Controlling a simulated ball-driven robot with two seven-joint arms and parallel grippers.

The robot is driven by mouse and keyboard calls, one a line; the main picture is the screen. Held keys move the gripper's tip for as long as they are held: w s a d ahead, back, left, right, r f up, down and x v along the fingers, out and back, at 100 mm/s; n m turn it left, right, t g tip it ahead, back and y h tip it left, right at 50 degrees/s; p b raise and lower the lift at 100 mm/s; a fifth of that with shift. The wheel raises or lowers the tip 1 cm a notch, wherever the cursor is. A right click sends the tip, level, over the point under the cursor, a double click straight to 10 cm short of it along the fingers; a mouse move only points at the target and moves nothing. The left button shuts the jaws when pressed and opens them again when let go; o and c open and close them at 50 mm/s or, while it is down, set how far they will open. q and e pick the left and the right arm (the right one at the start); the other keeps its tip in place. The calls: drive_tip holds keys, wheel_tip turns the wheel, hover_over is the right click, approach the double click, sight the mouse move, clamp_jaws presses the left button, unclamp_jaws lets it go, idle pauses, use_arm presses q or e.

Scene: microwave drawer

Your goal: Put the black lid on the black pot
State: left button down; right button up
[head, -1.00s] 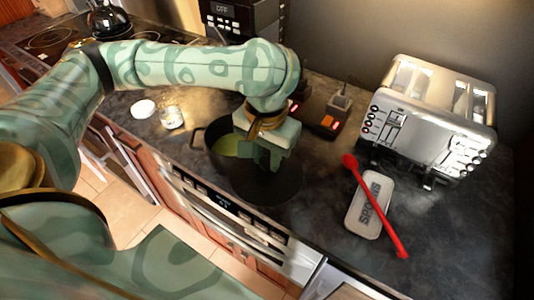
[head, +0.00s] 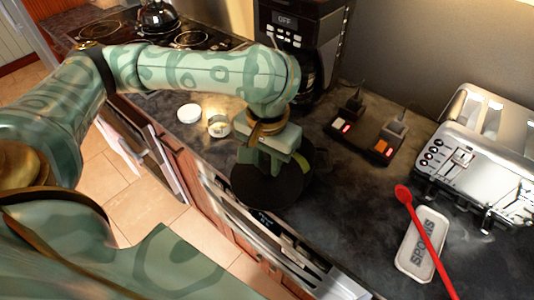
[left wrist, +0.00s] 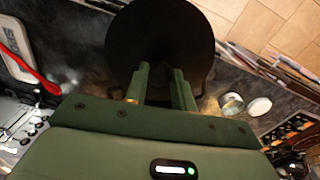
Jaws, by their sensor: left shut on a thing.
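The black lid (head: 262,190) is a dark round disc at the middle of the head view. My left gripper (head: 266,164) is shut on it from above. In the left wrist view the lid (left wrist: 160,35) spreads beyond the two fingers (left wrist: 161,84). The black pot (head: 307,158) is mostly hidden behind my gripper and the lid. My right gripper is not in view.
A small open jar (head: 219,126) and a white round lid (head: 189,113) stand left of the pot. A power strip (head: 364,138), a coffee maker (head: 303,35), a toaster (head: 480,150) and a spoon rest (head: 422,245) with a red spoon (head: 425,235) lie behind and right.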

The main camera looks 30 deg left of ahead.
sight(271, 181)
use_arm(q)
drive_tip(key=d+r+p, duration=0.1)
drive_tip(key=s+r+p, duration=0.1)
drive_tip(key=shift+s+d+r+p, duration=0.1)
drive_tip(key=shift+d+r+p, duration=0.05)
drive_tip(key=shift+d+p, duration=0.2)
drive_tip(key=r+p, duration=0.1)
drive_tip(key=p, duration=0.1)
drive_tip(key=w+d+r+p, duration=0.1)
drive_tip(key=p, duration=0.1)
drive_tip(key=m+p, duration=0.1)
drive_tip(key=p, duration=0.1)
drive_tip(key=shift+w+d+r, duration=0.15)
drive_tip(key=shift+w+r, duration=0.15)
drive_tip(key=shift+r, duration=0.1)
drive_tip(key=w+a+f+n+p, duration=0.1)
drive_tip(key=w+n+p, duration=0.4)
drive_tip(key=n, duration=1)
drive_tip(key=w+a+f+n+p, duration=0.1)
drive_tip(key=w+a+n+p, duration=0.2)
drive_tip(key=n, duration=1.3)
drive_tip(key=shift+w+a+p, duration=0.25)
drive_tip(key=shift+w+p, duration=0.7)
drive_tip(key=shift+w, duration=0.25)
